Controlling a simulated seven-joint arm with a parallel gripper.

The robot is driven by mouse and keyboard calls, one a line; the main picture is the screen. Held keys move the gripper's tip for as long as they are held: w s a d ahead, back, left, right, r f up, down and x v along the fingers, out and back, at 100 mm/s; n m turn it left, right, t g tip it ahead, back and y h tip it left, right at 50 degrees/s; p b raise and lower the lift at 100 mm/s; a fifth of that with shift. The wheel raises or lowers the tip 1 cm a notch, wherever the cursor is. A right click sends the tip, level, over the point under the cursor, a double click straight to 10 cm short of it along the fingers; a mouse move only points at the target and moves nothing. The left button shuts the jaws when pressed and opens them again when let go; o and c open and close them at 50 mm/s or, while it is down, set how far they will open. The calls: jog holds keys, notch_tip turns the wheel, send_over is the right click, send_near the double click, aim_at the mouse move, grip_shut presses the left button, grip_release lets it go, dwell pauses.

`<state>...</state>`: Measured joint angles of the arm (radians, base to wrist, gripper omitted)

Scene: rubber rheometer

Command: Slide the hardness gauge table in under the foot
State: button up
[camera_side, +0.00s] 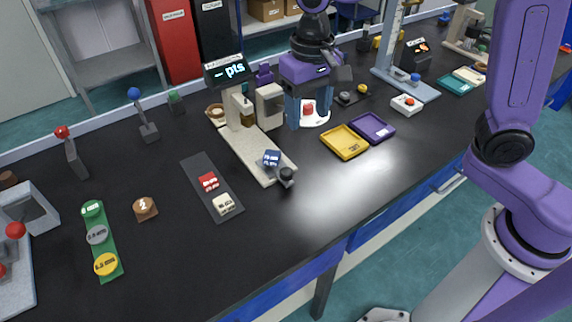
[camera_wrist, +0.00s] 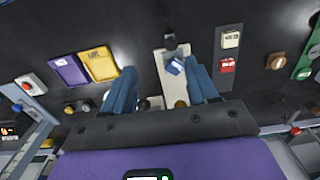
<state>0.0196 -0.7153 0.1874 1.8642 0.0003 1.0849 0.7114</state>
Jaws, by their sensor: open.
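The hardness gauge (camera_side: 238,115) is a beige stand with a lit display reading "-- pts" and a long flat base (camera_side: 247,153). Block and knob lie out in front of the gauge head. The foot under the head is too small to make out clearly. My gripper (camera_side: 309,114) is open and empty, behind and right of the gauge. In the wrist view its blue fingers (camera_wrist: 163,90) are apart, with the blue block (camera_wrist: 175,66) and knob (camera_wrist: 169,40) beyond them.
A dark strip (camera_side: 200,179) left of the base holds a red and a white block. Yellow (camera_side: 345,154) and purple (camera_side: 388,136) trays lie to the right.

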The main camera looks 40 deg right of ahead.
aim_at(286, 169)
jog(key=w+a+m, duration=0.2)
jog(key=w+m, duration=0.1)
jog(key=w, duration=0.1)
notch_tip(286, 169, down, 18)
jog(key=shift+w+r, duration=0.1)
jog(key=shift+r, duration=0.1)
dwell(0.4)
jog(key=shift+c, duration=0.3)
jog(key=shift+w, duration=0.1)
grip_shut()
